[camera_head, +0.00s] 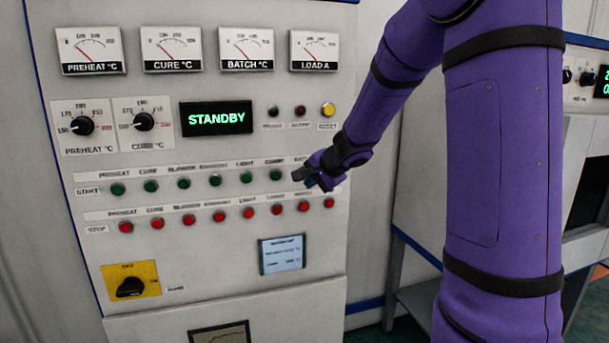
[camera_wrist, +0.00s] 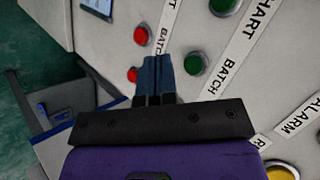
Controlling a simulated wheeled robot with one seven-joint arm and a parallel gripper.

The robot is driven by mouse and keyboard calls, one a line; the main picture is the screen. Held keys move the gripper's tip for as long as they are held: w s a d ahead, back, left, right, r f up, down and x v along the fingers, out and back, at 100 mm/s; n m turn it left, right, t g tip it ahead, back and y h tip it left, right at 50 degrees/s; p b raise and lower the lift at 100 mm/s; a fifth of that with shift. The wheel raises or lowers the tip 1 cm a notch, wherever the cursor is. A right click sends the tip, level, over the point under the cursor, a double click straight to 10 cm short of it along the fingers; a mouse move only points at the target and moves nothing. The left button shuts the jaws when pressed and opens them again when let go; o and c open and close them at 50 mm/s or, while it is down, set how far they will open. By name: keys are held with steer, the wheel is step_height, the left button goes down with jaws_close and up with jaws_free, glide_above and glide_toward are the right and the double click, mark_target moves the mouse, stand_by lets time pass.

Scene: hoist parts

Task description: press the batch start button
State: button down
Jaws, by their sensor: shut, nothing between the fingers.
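The batch start button (camera_wrist: 195,63) is a green round button beside the BATCH label (camera_wrist: 222,78) in the wrist view. In the head view it is hidden behind my gripper (camera_head: 312,181), at the right end of the green START row. My gripper is shut and empty, its dark blue fingertips (camera_wrist: 158,62) pointing at the panel. In the wrist view the tips appear just left of the green button, between it and a partly covered red button (camera_wrist: 132,74). I cannot tell how far the tips are from the panel. The display (camera_head: 217,118) reads STANDBY.
Another green button (camera_wrist: 225,5) by the CHART label is close by. The red STOP row (camera_head: 220,216) runs below the green row. A yellow button (camera_head: 328,110) is above my gripper. A black knob on a yellow plate (camera_head: 146,278) is at lower left.

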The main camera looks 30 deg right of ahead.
steer(key=shift+w+d, duration=0.2)
steer(key=shift+w, duration=0.5)
steer(key=shift+w+d, duration=0.2)
steer(key=shift+w, duration=0.45)
steer(key=shift+w+d, duration=0.2)
steer(key=shift+w, duration=0.5)
stand_by(0.5)
steer(key=shift+w+d, duration=0.1)
steer(key=shift+w, duration=0.3)
steer(key=shift+w+d, duration=0.15)
steer(key=shift+w, duration=0.25)
stand_by(0.7)
steer(key=shift+s, duration=0.1)
stand_by(0.4)
steer(key=shift+s+a, duration=0.25)
steer(key=shift+s, duration=0.5)
steer(key=shift+s+a, duration=0.25)
steer(key=shift+s, duration=0.55)
steer(key=shift+s+a, duration=0.2)
steer(key=shift+s, duration=0.6)
steer(key=shift+s+a, duration=0.25)
steer(key=shift+s, duration=0.55)
